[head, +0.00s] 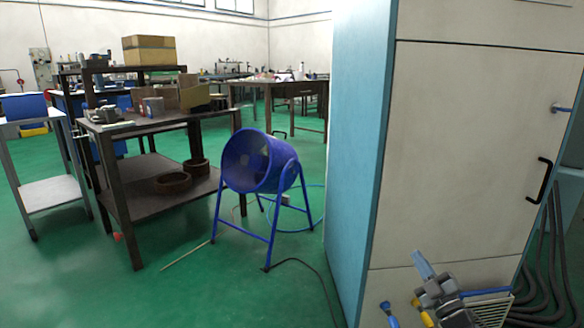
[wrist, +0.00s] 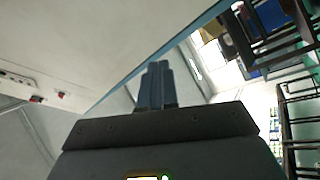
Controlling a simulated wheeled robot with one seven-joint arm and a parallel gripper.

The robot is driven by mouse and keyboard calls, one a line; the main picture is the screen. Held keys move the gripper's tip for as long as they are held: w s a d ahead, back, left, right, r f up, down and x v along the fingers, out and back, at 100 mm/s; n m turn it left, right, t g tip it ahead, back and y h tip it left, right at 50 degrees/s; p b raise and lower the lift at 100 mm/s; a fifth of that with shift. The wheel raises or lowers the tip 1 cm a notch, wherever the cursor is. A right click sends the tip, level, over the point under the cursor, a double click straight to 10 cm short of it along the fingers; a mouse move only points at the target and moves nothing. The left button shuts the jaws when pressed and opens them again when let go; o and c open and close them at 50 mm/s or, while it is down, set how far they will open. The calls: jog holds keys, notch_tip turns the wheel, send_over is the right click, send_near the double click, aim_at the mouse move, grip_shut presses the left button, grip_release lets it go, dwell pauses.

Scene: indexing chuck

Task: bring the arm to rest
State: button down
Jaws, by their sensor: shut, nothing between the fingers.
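My gripper (wrist: 157,68) shows in the wrist view with its two blue-grey fingers side by side, closed, with nothing between them. A pale cabinet surface fills the left of that view beside the fingers; no contact can be seen. In the head view, a grey mechanism with a blue-grey tip (head: 425,266) is low at the right, in front of the cabinet; it looks like the end of my arm. The rest of the arm is mostly out of frame.
A tall cabinet (head: 455,150) with blue sides fills the right. A blue drum fan (head: 257,163) stands left of it, with a cable on the floor. A dark workbench (head: 150,125) and a cart (head: 52,190) are further left. Green floor (head: 175,285) is open in front.

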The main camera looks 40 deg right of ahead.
jog(key=a+f+m+y, duration=0.1)
jog(key=a+f+m, duration=0.1)
jog(key=a, duration=1.1)
jog(key=a+f+m, duration=0.1)
jog(key=a+m, duration=0.1)
jog(key=a, duration=1)
jog(key=s+a+r+m+g+y, duration=0.2)
jog(key=s+a+r+g+y, duration=0.15)
jog(key=s+a, duration=1.25)
jog(key=s+a+r+g+y, duration=0.2)
jog(key=s+a+r+y, duration=0.2)
jog(key=s+r+y, duration=0.35)
notch_tip(320, 180, up, 23)
jog(key=s+h+p, duration=0.1)
jog(key=h+p, duration=0.1)
jog(key=p, duration=2.1)
jog(key=shift+s+n, duration=0.15)
jog(key=shift+n, duration=0.15)
